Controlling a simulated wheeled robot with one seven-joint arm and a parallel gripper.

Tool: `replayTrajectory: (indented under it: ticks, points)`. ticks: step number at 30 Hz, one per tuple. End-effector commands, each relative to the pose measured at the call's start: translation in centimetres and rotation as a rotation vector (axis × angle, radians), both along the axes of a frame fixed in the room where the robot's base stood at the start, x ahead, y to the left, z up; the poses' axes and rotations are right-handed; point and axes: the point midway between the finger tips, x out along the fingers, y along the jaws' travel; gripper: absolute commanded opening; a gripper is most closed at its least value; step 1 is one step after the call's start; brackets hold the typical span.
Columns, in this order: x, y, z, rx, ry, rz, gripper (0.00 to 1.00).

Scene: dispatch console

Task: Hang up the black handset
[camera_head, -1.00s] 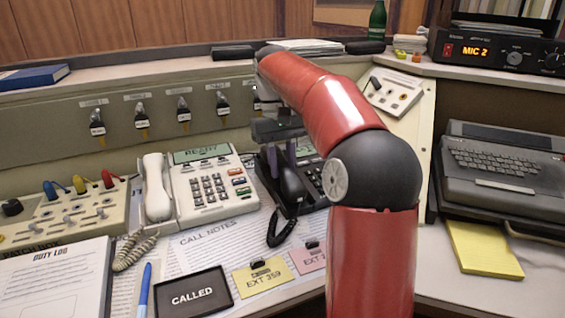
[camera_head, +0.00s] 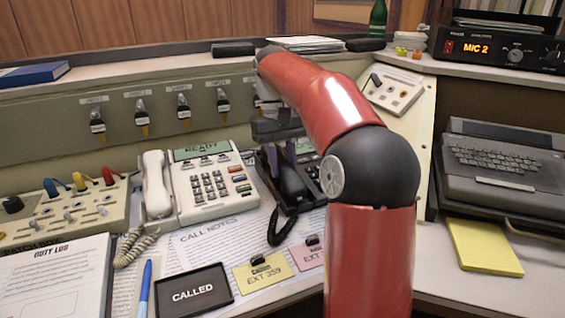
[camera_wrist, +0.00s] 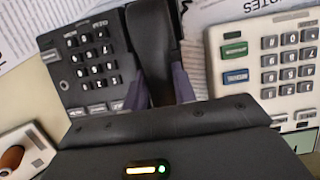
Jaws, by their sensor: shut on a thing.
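The black handset (camera_head: 291,182) lies lengthwise along the left side of the black desk phone (camera_head: 311,175). My gripper (camera_head: 281,158) is above it, with its purple-grey fingers on either side of the handset's grip, shut on it. In the wrist view the handset (camera_wrist: 152,42) runs up between the two fingers (camera_wrist: 160,90), beside the keypad of the black phone (camera_wrist: 82,62). My gripper's body hides the handset's near end there, so I cannot tell whether it is fully seated in the cradle.
A white phone (camera_head: 209,192) with its own handset (camera_head: 155,185) stands close on the left. A coiled black cord (camera_head: 280,232) hangs in front of the black phone. Note cards (camera_head: 263,273) and a CALLED sign (camera_head: 193,292) lie in front. A slanted switch panel (camera_head: 393,92) is behind right.

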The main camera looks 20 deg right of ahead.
Motion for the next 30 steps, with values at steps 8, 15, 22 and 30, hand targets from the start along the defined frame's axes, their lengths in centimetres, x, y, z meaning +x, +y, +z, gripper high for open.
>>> replayTrajectory:
  ticks: [8,15,22,30]
  points:
    - [0.03,0.00,-0.17,0.000,0.000,0.000,0.00]
    - [0.09,0.02,-0.52,0.000,0.000,0.000,0.00]
    - [0.11,-0.03,-0.58,-0.001,-0.001,-0.001,0.49]
    - [0.09,-0.30,-0.57,-0.006,-0.002,-0.005,0.52]
